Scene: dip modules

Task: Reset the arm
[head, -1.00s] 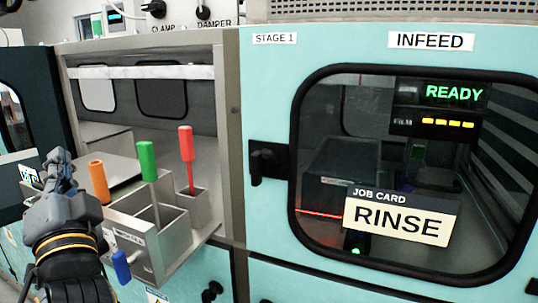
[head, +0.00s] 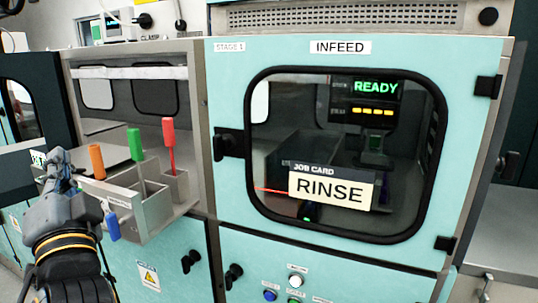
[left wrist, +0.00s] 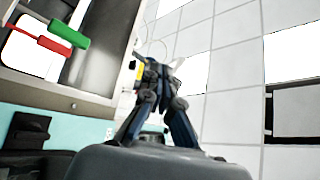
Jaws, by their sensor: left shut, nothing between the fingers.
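My left gripper (head: 58,172) is at the left of the head view, in front of the open bay with the tool holder. In the left wrist view the gripper (left wrist: 160,75) points away from me, its fingers together with nothing seen between them. It is apart from the colored handles. My right gripper is in neither view.
The closed infeed door (head: 232,100) shows a RINSE job card (head: 330,189) and a READY display (head: 376,87).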

